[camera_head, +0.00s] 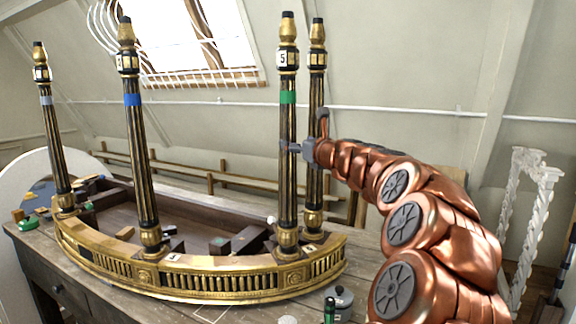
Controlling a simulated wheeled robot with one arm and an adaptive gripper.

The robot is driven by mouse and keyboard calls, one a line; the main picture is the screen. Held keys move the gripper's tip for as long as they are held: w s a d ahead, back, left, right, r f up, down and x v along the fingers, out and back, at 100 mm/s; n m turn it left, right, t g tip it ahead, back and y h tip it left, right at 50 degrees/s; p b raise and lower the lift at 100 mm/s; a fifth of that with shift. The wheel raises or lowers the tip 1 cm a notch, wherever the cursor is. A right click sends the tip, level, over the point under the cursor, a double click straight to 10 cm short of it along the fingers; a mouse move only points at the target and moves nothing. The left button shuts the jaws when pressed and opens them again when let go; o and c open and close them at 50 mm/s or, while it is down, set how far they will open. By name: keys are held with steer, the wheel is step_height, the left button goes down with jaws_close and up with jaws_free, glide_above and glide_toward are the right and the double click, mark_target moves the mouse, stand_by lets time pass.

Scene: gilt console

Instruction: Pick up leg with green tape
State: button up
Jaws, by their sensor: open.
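The leg with green tape (288,171) stands upright on the right part of the gilt console frame (180,279). It is dark and fluted with gold ends, a green band above its middle and a label reading 5 near its top. My gripper (290,147) reaches in from the right at the leg's height, below the green band. Its jaws are open and appear at or around the leg; I cannot tell whether they touch it. The leg and jaws partly hide each other.
Another leg (316,100) stands close behind on the right, near my gripper. Legs with blue tape (140,160) and grey-blue tape (54,140) stand further left. Loose blocks lie inside the frame. A small grey pot (342,298) and a green-topped item (329,309) sit at the table's front right.

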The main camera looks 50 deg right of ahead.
mark_target(292, 127)
steer(key=shift+p+x, duration=0.75)
steer(key=shift+x, duration=2.15)
steer(key=shift+a+r, duration=0.1)
steer(key=c, duration=1.4)
steer(key=shift+r+p, duration=0.3)
steer(key=shift+r, duration=1.55)
steer(key=s+a+r+b, duration=0.1)
steer(key=s+a+b, duration=0.1)
steer(key=s+a, duration=0.8)
steer(key=shift+s+a+r+b, duration=0.2)
steer(key=shift+a+r+b, duration=0.1)
steer(key=shift+a, duration=0.8)
